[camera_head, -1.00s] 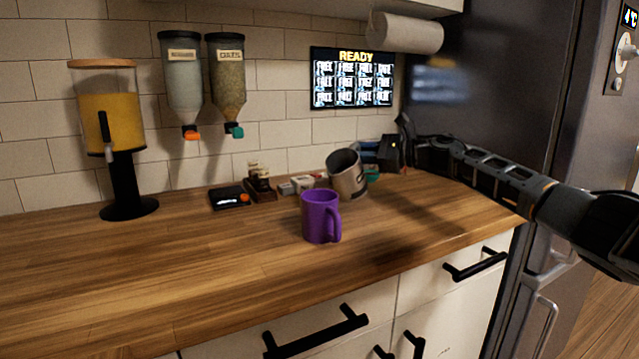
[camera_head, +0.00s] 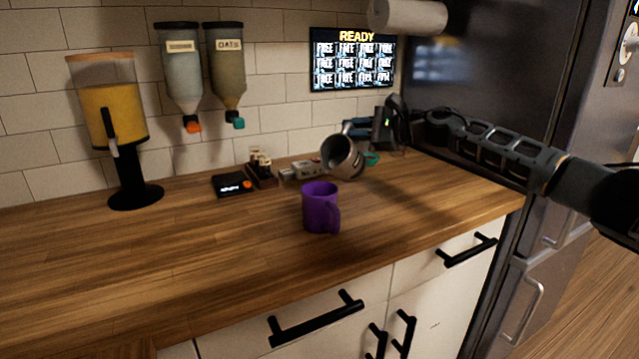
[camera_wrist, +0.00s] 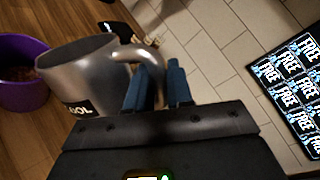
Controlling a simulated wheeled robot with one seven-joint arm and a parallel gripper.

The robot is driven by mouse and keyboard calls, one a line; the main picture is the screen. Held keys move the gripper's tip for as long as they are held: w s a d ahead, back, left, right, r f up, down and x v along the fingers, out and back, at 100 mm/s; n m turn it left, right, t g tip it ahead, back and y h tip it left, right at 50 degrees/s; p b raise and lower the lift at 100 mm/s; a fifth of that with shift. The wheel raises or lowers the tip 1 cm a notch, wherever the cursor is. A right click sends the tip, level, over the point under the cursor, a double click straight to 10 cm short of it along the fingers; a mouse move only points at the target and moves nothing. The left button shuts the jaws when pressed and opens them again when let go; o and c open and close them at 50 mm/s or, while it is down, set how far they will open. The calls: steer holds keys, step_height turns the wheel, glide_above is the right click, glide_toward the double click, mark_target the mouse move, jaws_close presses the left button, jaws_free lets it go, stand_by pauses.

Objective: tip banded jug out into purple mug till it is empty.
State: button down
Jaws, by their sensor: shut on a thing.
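The purple mug (camera_head: 320,209) stands upright on the wooden counter, its handle to the right. In the wrist view the mug (camera_wrist: 22,75) shows some dark brown content inside. The metal jug (camera_head: 343,157) is held above the counter behind and right of the mug, tilted with its mouth toward the mug. In the wrist view the jug (camera_wrist: 88,75) has a dark band with white letters, partly hidden. My gripper (camera_wrist: 158,85) is shut on the jug's handle. In the head view the gripper (camera_head: 378,135) is partly hidden behind the jug. No stream of liquid shows.
A black scale (camera_head: 233,185) and a small wooden box with dark items (camera_head: 262,172) stand left of the jug. A juice dispenser (camera_head: 122,130) is at the left. Two wall dispensers (camera_head: 205,70) hang above. The front left counter is clear. A dark fridge stands right.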

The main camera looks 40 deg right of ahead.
mark_target(348, 121)
steer(key=shift+s+a+r+n+p, duration=0.1)
steer(key=shift+a+r+n+p, duration=0.2)
steer(key=shift+r+p, duration=0.35)
steer(key=shift+a+r+n+p, duration=0.2)
steer(key=shift+r+n+p, duration=0.2)
steer(key=shift+p, duration=0.4)
steer(key=shift+s+a+r+n+h+p, duration=0.1)
steer(key=shift+a+r+n+h+p, duration=0.2)
steer(key=shift+p, duration=0.45)
steer(key=shift+s+a+r+n+p, duration=0.15)
steer(key=shift+a+r+n+p, duration=0.45)
steer(key=shift+p, duration=1.05)
